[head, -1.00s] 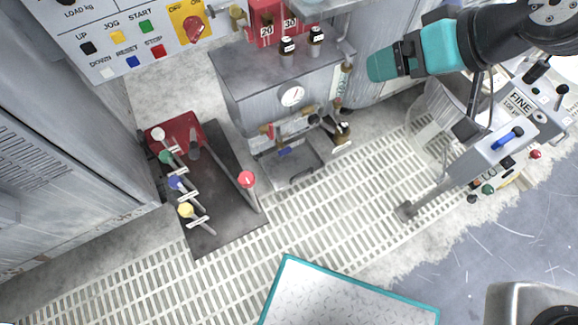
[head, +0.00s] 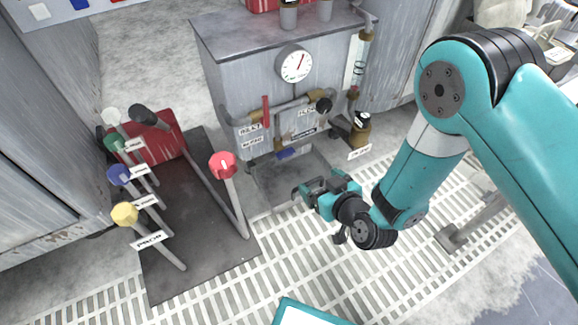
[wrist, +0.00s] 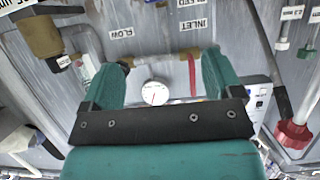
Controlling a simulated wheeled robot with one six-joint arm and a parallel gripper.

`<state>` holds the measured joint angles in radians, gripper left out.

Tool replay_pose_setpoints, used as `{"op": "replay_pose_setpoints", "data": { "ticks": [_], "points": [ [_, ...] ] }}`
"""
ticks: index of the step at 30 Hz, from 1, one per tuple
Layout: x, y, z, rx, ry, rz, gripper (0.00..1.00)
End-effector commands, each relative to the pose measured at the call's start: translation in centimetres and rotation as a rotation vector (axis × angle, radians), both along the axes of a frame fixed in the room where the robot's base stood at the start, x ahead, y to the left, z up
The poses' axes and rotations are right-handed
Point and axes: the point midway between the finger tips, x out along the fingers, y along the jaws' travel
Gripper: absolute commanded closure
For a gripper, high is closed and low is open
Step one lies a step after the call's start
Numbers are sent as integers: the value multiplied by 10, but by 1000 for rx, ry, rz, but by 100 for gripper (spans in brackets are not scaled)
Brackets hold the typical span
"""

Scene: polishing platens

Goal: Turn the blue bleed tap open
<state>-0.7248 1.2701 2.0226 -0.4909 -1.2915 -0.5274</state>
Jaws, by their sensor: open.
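The blue bleed tap (head: 287,153) is a small blue handle low on the pipework at the front of the grey cabinet (head: 232,85), above a grey drip tray (head: 265,185). My gripper (head: 302,191) is in front of the cabinet, below and slightly right of the tap, apart from it. In the wrist view my gripper (wrist: 160,75) is open, with both teal fingers spread and nothing between them. The pressure gauge (wrist: 155,92) and a red lever (wrist: 192,75) show beyond it. I cannot make out the blue tap in the wrist view.
The red inlet lever (head: 265,111) and a black knob (head: 324,105) sit above the tap. A brass valve (head: 360,128) is to the right. Several colored-knob levers, including a red one (head: 223,165), stand at left. The floor grating (head: 300,255) in front is open.

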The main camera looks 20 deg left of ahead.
Motion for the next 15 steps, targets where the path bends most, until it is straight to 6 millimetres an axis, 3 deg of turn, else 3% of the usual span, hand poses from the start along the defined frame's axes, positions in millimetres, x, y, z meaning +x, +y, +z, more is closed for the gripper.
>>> {"op": "replay_pose_setpoints", "data": {
  "ticks": [8,15],
  "points": [
    [10,16,-9,2,-6,8,15],
    [41,48,-33,5,-8,0,15]
  ]
}}
